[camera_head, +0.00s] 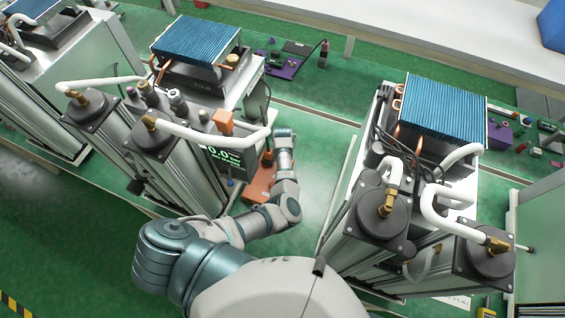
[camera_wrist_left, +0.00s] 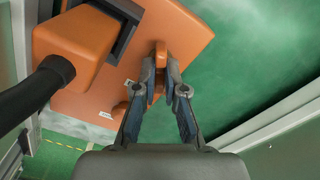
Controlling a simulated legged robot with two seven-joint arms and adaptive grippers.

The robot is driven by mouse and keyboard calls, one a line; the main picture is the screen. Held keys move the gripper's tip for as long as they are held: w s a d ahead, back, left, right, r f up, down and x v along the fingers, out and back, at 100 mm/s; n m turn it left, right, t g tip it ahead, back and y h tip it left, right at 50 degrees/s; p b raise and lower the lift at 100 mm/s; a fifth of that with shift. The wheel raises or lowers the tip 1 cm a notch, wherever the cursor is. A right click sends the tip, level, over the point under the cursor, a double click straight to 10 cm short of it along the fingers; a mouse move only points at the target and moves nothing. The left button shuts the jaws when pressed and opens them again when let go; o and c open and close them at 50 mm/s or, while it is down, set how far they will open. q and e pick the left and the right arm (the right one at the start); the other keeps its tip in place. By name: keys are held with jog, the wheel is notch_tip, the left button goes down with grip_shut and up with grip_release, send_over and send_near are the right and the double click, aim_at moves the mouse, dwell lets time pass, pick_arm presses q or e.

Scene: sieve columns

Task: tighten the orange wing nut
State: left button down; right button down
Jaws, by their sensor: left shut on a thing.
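The orange wing nut (camera_wrist_left: 161,50) shows in the left wrist view as a small upright orange tab near the edge of an orange plate (camera_wrist_left: 195,35). My left gripper (camera_wrist_left: 160,78) is shut on it, with one finger on each side; the fingers hide part of the nut. In the head view, my left arm reaches the orange plate (camera_head: 262,184) beside the left sieve column unit (camera_head: 190,170). There my arm covers the nut, and the fingertips cannot be made out. My right gripper is in neither view.
An orange block (camera_wrist_left: 75,45) with a black hose (camera_wrist_left: 35,95) stands left of the fingers. A display (camera_head: 224,157) on the left unit reads 0.0.

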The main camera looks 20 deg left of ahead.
pick_arm(q)
jog(key=m, duration=0.3)
jog(key=m+p, duration=0.1)
jog(key=m, duration=0.1)
jog(key=shift+s+f+m, duration=0.15)
jog(key=shift+s+m, duration=0.1)
jog(key=shift+m, duration=0.05)
jog(key=shift+s+f, duration=0.1)
dwell(0.3)
jog(key=c, duration=1.2)
grip_release()
jog(key=shift+c, duration=0.2)
jog(key=shift+r, duration=0.2)
jog(key=shift+w+r, duration=0.2)
jog(key=shift+r, duration=0.3)
notch_tip(320, 180, up, 11)
